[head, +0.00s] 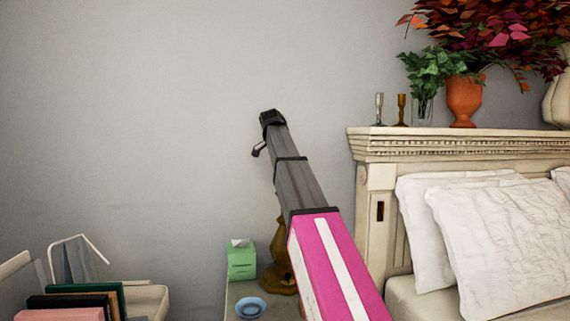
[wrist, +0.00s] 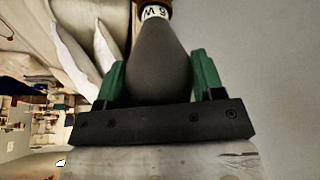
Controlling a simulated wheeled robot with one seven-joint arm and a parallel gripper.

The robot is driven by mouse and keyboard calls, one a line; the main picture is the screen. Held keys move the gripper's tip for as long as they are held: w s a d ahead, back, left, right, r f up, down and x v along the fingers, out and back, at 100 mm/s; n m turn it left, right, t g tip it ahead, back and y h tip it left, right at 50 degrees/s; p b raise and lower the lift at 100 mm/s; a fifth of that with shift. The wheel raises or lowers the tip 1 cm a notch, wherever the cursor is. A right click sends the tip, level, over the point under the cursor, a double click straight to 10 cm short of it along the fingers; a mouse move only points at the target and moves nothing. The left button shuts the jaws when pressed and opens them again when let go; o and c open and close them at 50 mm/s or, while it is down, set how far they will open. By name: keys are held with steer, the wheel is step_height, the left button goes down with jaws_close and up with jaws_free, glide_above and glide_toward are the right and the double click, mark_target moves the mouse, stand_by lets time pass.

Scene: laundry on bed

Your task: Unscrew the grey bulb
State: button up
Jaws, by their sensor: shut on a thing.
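The grey bulb (wrist: 155,42) fills the middle of the wrist view, with its wide end toward my gripper. A white collar marked "9 W" (wrist: 155,12) shows at its far end, at the top edge. My gripper (wrist: 158,65) has its two green fingers closed on either side of the bulb. What lies beyond the collar is mostly cut off, so I cannot tell how the bulb is seated. In the head view a brass lamp (head: 279,270) stands on the bedside table, partly behind my arm. The bulb and fingers cannot be made out there.
A green tissue box (head: 241,262) and a blue dish (head: 250,308) sit near the lamp. The bed's carved headboard (head: 375,150) and white pillows (head: 500,240) are at right. Books (head: 85,295) and a chair are at lower left. The wall above the table is bare.

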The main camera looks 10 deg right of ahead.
steer(key=shift+n, duration=0.4)
steer(key=shift+n+t+y, duration=0.6)
steer(key=shift+n, duration=1.1)
steer(key=shift+n+t+y, duration=0.3)
steer(key=shift+n+y, duration=0.2)
steer(key=shift+n, duration=1.2)
steer(key=shift+n+t+y, duration=0.3)
steer(key=shift+n+y, duration=0.4)
steer(key=shift+n, duration=1.1)
